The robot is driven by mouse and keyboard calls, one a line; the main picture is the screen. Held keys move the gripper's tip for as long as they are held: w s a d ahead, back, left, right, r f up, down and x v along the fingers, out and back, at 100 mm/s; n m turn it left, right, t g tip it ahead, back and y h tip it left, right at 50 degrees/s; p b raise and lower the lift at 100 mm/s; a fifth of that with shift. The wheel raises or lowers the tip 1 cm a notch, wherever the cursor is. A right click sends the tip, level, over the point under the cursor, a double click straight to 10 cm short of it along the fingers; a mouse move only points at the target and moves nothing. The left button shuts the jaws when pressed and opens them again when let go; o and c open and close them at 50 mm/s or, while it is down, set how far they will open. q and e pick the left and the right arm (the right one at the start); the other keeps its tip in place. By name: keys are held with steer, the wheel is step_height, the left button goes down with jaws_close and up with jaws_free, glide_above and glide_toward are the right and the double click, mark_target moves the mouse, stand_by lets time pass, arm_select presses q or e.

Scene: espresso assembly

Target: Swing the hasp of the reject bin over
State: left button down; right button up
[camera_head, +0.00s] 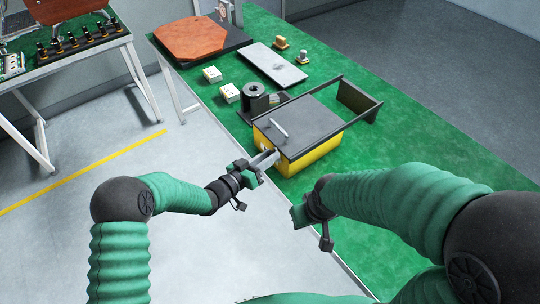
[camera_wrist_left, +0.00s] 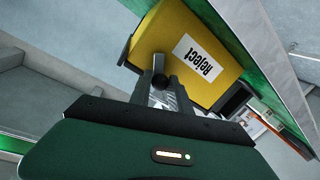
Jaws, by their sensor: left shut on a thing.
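The reject bin (camera_head: 312,160) is a yellow box with a dark grey lid (camera_head: 300,118) on the green bench, and the lid looks closed. The left wrist view shows its yellow wall (camera_wrist_left: 172,45) with a "Reject" label. My left gripper (camera_head: 266,160) is at the bin's near left side. Its fingers (camera_wrist_left: 164,88) are shut on a small dark rounded part, apparently the hasp (camera_wrist_left: 160,81), at the bin's edge. The fingers hide most of the hasp. My right gripper (camera_head: 298,213) hangs at the bench's front edge, away from the bin, and its jaws cannot be made out.
A dark open frame (camera_head: 358,98) adjoins the bin's far right side. A dark round fixture (camera_head: 254,98) stands just behind the bin, with white blocks (camera_head: 229,93) and a grey plate (camera_head: 275,66) farther back. The bench right of the bin is clear.

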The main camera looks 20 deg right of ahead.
arm_select(q)
steer(key=shift+w+a+f+n+g+p, duration=0.15)
steer(key=shift+w+f+n+g+p, duration=0.25)
steer(key=shift+n, duration=1.15)
steer(key=shift+w+a+f+n+g+p, duration=0.2)
steer(key=shift+f+n+g, duration=0.3)
steer(key=shift+n, duration=1.1)
steer(key=shift+w+a+f+n+g+p, duration=0.1)
steer(key=shift+w+f+n+g+p, duration=0.25)
steer(key=shift+n, duration=1.2)
steer(key=shift+s+f, duration=0.1)
steer(key=c, duration=1.6)
jaws_free()
steer(key=o, duration=0.4)
